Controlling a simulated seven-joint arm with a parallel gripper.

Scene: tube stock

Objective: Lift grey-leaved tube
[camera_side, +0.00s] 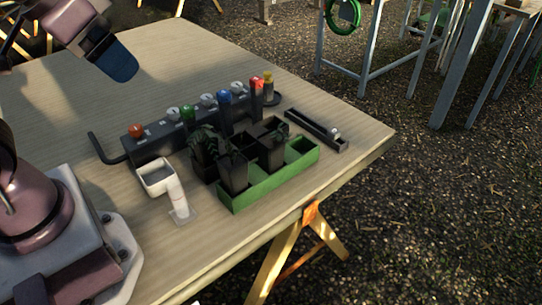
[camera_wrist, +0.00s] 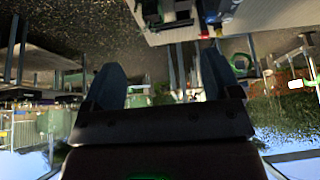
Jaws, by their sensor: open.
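Dark square plant tubes stand in a green tray (camera_side: 262,192) in the side view. The front left tube (camera_side: 234,174) and the right tube (camera_side: 271,155) stand in it, with dark leaves (camera_side: 205,142) showing at the left. The leaves are small and shadowed, so I cannot tell which tube is grey-leaved. My gripper (camera_side: 118,64) is high at the upper left, well apart from the tray. In the wrist view my gripper (camera_wrist: 163,82) has its fingers spread with nothing between them.
A dark rack with coloured knobs (camera_side: 155,145) stands behind the tray. A white cup (camera_side: 156,176) and a small white roll (camera_side: 178,198) are left of it. A narrow dark tray (camera_side: 318,129) lies right. The wooden table (camera_side: 110,120) is clear at the left.

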